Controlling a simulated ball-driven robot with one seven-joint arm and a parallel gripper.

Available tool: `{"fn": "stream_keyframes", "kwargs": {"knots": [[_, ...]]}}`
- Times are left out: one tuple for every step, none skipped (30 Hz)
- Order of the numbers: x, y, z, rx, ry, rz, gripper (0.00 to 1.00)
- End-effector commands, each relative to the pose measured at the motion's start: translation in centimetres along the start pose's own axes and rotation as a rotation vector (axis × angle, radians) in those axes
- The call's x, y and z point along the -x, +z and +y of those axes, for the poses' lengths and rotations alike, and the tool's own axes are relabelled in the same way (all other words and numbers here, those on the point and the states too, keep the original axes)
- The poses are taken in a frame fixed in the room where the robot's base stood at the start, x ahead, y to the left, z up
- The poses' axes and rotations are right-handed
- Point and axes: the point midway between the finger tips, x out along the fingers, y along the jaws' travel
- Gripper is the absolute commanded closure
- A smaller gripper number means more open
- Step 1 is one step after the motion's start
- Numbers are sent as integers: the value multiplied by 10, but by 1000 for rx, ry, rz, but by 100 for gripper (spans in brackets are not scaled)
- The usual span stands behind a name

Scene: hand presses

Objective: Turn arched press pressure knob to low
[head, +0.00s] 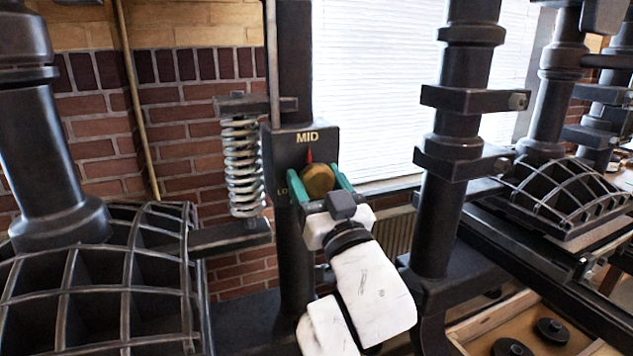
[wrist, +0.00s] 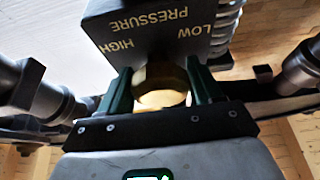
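The arched press's pressure knob (head: 318,180) is a brass, faceted knob on a dark box (head: 290,143) fixed to a black upright post. Its red pointer (head: 309,155) points up at the word MID. The word LOW at the left is partly hidden by a green finger. My gripper (head: 321,184) has its two green fingers on either side of the knob, with no clear gap showing. In the wrist view the knob (wrist: 160,85) fills the space between the fingers (wrist: 160,88). There the box shows HIGH, PRESSURE and LOW upside down.
A coil spring (head: 243,167) stands just left of the box. A caged press frame (head: 100,270) is at the lower left. A thick black column (head: 440,190) rises to the right of my arm. A wooden tray (head: 490,318) with dark discs lies at the lower right.

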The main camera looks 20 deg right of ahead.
Motion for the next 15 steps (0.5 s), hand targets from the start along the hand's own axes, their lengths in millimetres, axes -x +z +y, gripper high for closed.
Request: {"fn": "stream_keyframes", "kwargs": {"knots": [[0, 0, 0, 0, 0, 0, 46], [0, 0, 0, 0, 0, 0, 49], [0, 0, 0, 0, 0, 0, 53], [0, 0, 0, 0, 0, 0, 56], [0, 0, 0, 0, 0, 0, 58], [0, 0, 0, 0, 0, 0, 62], [0, 0, 0, 0, 0, 0, 65], [0, 0, 0, 0, 0, 0, 66], [0, 0, 0, 1, 0, 0, 66], [0, 0, 0, 2, 0, 0, 66], [0, 0, 0, 3, -1, 0, 66], [0, -1, 0, 7, -2, 0, 66], [0, -1, 0, 11, -4, 0, 66], [0, -2, 0, 17, -6, 0, 66], [-1, -2, 0, 26, -10, -1, 66]]}}
